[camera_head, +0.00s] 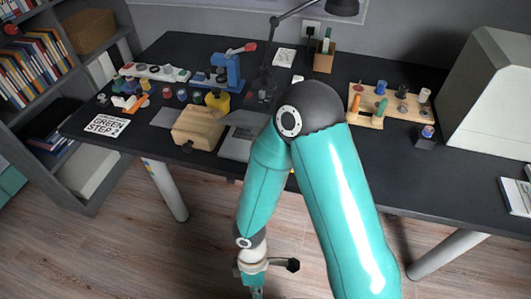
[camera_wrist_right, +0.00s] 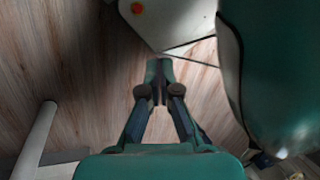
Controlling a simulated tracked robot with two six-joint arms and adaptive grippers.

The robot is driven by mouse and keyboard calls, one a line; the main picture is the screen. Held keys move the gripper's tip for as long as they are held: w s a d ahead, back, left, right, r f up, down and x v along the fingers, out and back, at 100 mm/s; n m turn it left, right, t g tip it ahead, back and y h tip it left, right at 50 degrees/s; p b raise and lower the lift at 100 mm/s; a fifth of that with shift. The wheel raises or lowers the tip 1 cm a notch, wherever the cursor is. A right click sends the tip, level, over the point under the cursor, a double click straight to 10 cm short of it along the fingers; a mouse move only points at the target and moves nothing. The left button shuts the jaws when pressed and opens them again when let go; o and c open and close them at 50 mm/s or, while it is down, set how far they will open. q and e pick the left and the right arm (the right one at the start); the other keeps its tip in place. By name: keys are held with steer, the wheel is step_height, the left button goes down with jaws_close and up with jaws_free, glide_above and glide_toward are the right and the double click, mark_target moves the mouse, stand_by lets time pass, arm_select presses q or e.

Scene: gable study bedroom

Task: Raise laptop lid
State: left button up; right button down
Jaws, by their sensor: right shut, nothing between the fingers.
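A flat grey thing (camera_head: 236,145), probably the laptop, lies on the dark desk, right of a wooden box. My right arm covers its right part, so I cannot tell how far its lid is open. My right gripper (camera_head: 257,291) hangs low in front of the desk, above the floor, at the bottom edge of the head view and well away from the laptop. In the right wrist view my right gripper (camera_wrist_right: 158,80) is shut and empty, with wooden floor behind it. The laptop does not show there. My left gripper is not in view.
The wooden box (camera_head: 198,128) stands beside the laptop, with a blue tool (camera_head: 228,70) and several small jars behind. A desk lamp (camera_head: 342,7) rises at the back. A wooden tool rack (camera_head: 391,104) and a large pale case (camera_head: 490,95) stand right. A desk leg (camera_wrist_right: 37,138) shows.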

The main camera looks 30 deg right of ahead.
steer(key=w+d+r+n+t+h+b, duration=0.5)
steer(key=w+d+n+h, duration=0.4)
steer(key=d+n, duration=0.15)
steer(key=w+r+n+t+h+b, duration=0.4)
steer(key=w+r+t, duration=0.45)
steer(key=r, duration=0.65)
steer(key=shift+n+g, duration=0.25)
steer(key=x, duration=1)
steer(key=shift+s+f, duration=0.1)
steer(key=shift+f, duration=0.15)
arm_select(q)
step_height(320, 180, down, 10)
steer(key=p, duration=0.1)
arm_select(e)
steer(key=shift+w+d+r, duration=0.2)
steer(key=shift+r, duration=0.4)
steer(key=shift+w+d+r, duration=0.2)
steer(key=shift+r, duration=0.4)
steer(key=shift+w+d+r, duration=0.15)
steer(key=shift+w+r, duration=0.05)
steer(key=shift+r, duration=0.4)
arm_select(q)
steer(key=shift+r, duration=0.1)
